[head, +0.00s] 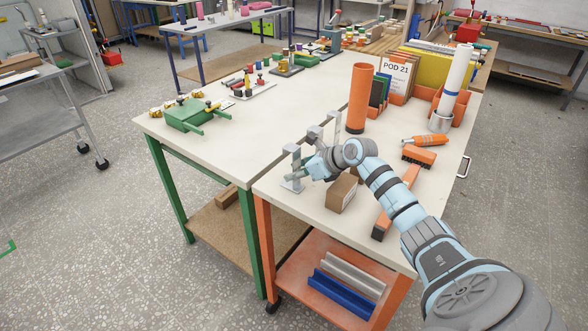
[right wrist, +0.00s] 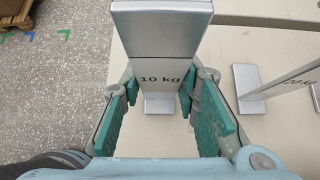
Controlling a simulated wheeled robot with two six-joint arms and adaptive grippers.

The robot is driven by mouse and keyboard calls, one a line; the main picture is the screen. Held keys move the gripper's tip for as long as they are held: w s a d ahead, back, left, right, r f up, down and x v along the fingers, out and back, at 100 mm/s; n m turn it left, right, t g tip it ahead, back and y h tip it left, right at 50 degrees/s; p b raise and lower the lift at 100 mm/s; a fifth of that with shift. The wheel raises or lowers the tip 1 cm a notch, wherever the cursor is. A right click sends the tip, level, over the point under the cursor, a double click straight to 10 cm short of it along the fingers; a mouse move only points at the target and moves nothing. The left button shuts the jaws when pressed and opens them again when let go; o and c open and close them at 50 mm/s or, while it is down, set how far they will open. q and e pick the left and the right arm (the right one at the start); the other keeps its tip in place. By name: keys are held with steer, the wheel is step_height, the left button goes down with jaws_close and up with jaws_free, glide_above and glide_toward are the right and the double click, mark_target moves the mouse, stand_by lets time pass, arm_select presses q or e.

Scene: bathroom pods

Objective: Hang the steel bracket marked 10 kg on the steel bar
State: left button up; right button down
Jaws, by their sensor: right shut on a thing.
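The steel bracket marked 10 kg (right wrist: 160,70) stands between the teal finger pads of my right gripper (right wrist: 160,92) in the right wrist view. The gripper is shut on it. In the head view my right gripper (head: 306,168) holds the grey bracket (head: 293,153) at the near left corner of the white-topped orange table. Its plate (head: 292,186) is at the table top; I cannot tell whether it touches. Another bracket marked 20 kg (right wrist: 296,78) is to the right. I cannot make out the steel bar for certain. My left gripper is not in view.
A brown block (head: 342,194) lies beside my right gripper. More grey steel pieces (head: 337,128) stand just behind. The adjoining green-legged table (head: 232,133) has bare top nearby.

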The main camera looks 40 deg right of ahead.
mark_target(297, 163)
steer(key=shift+r+p, duration=1.15)
steer(key=shift+r, duration=0.4)
steer(key=shift+a+f, duration=0.1)
